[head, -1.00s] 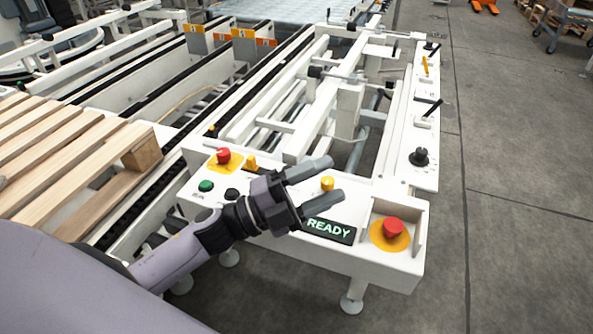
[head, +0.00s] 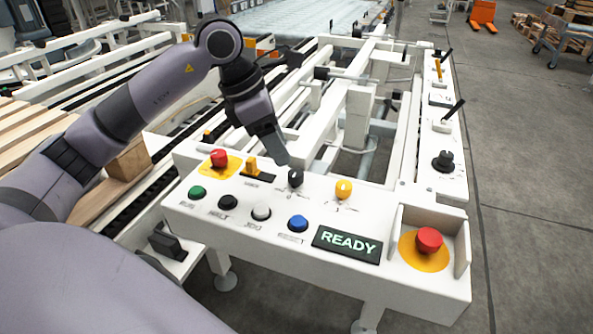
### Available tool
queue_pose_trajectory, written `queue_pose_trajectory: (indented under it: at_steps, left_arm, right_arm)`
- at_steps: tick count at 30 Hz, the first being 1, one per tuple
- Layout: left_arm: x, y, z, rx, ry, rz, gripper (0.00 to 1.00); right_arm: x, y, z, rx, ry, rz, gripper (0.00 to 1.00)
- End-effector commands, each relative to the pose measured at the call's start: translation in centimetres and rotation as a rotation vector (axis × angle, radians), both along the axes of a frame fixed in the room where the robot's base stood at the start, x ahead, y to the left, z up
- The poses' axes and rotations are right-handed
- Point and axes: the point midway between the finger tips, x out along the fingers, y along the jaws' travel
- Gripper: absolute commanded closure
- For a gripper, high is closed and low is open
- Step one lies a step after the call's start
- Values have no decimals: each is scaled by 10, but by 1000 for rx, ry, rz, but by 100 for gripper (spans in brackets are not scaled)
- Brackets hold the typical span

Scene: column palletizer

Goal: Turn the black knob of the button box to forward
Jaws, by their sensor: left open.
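The white button box (head: 205,222) fills the lower middle of the head view. Its black knob (head: 295,178) stands upright on the top face, between a yellow lever switch and a yellow knob (head: 343,189). My left gripper (head: 277,152) points down just behind and left of the black knob. It is open, though its fingers overlap in this view and only one shows clearly. Nothing shows between them. I cannot tell whether a finger touches the knob. The label around the knob is too small to read. My right gripper is out of view.
Red buttons (head: 219,158) (head: 429,239) sit at the box's left and right. Green (head: 197,192), black, white and blue (head: 297,223) buttons line the front beside a READY display (head: 346,244). Another black knob (head: 443,160) is on the right rail. Wooden pallet (head: 22,130) at left.

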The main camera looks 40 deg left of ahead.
Motion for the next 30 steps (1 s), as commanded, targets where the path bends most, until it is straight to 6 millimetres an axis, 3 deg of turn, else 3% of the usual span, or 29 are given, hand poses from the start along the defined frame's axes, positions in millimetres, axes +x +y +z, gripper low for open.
queue_pose_trajectory:
  at_steps: [12, 24, 30]
  left_arm:
    - [15, -16, -55, -2, 4, -3, 41]
    - [18, -19, -63, -2, 1, -2, 41]
    - [18, -19, -63, -2, 1, -2, 98]
  right_arm:
    - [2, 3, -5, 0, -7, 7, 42]
    - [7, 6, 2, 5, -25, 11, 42]
    - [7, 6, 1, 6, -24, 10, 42]
